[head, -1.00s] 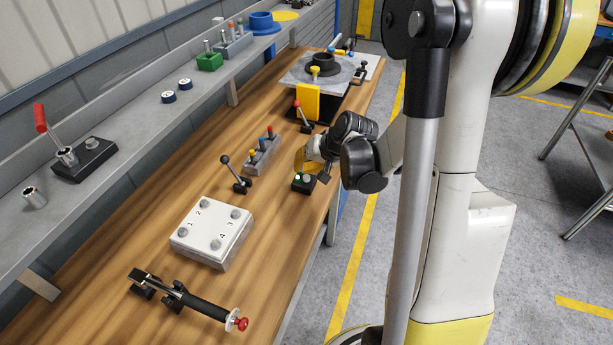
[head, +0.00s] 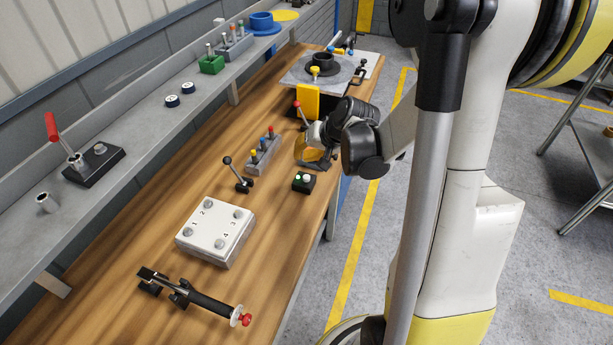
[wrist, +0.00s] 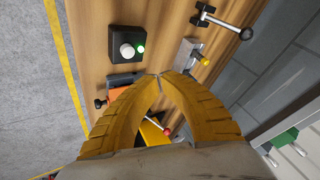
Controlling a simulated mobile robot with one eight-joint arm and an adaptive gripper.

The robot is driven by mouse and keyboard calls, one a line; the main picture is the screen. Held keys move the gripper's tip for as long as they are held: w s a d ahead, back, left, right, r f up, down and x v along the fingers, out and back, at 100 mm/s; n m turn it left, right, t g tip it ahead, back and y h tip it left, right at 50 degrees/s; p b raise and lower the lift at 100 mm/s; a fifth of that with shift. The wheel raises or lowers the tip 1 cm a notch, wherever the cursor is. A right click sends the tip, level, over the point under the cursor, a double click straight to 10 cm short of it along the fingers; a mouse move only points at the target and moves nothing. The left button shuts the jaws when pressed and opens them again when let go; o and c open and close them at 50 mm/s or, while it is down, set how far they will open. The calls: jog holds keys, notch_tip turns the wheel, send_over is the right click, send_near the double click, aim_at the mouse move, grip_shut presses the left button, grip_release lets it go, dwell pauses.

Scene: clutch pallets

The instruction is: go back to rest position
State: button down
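My gripper (head: 312,163) is over the right side of the wooden workbench (head: 218,290), with no object in it. In the wrist view its yellow fingers (wrist: 158,76) curve together and their tips meet. Only the bench and things beyond show through the gap between them. A small black button box (head: 303,184) with a green and a white button sits at the bench edge. It also shows in the wrist view (wrist: 127,58), just beyond the fingertips and apart from them. The green button looks lit.
Close by are a black lever (head: 238,176), a grey block with coloured pegs (head: 262,158), a red-knobbed lever (head: 300,112) and a yellow block (head: 308,100). A white numbered box (head: 216,232) and a clamp (head: 195,297) lie nearer. Open floor (head: 375,230) is right of the bench.

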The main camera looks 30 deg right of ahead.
dwell(0.4)
jog(key=s+a+r+n+h+b, duration=0.1)
jog(key=s+a+r+n+b, duration=0.1)
jog(key=s+a, duration=0.5)
jog(key=s+a+r+n+b, duration=0.3)
jog(key=s+a, duration=0.5)
jog(key=s, duration=0.3)
notch_tip(320, 180, up, 2)
jog(key=shift+s+r+n+h, duration=0.1)
jog(key=shift+s+n+h, duration=0.3)
jog(key=shift+n, duration=0.2)
